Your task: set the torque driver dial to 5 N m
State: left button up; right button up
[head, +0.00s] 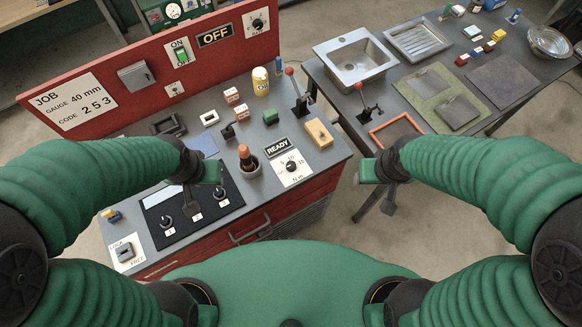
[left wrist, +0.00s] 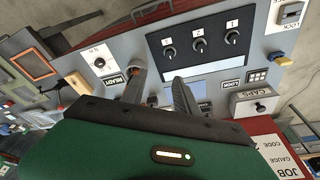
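The dial (head: 291,166) is a small dark knob on a white plate marked N m, right of centre on the grey console; its setting is too small to read. It also shows in the left wrist view (left wrist: 99,62), left of the fingers. An orange-and-black driver (head: 246,158) stands upright in a holder left of the dial; its orange part shows in the left wrist view (left wrist: 139,74). My left gripper (head: 192,192) is above the console, left of the driver; its fingers are apart and empty in the left wrist view (left wrist: 157,82). My right gripper (head: 388,192) hangs off the console's right side.
A READY sign (head: 283,148) sits behind the dial and a wooden block (head: 319,134) to its right. A black panel with several knobs (head: 191,208) lies at the front left. A red-handled lever (head: 297,95) stands behind. A sink table (head: 355,60) is beyond a gap.

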aim_at(290, 165)
jog(key=i+l+u, duration=0.15)
jog(key=l, duration=0.2)
jog(key=i+l+u, duration=0.15)
jog(key=l, duration=0.25)
jog(key=i+l+u, duration=0.15)
jog(key=l, duration=0.2)
jog(key=k, duration=0.05)
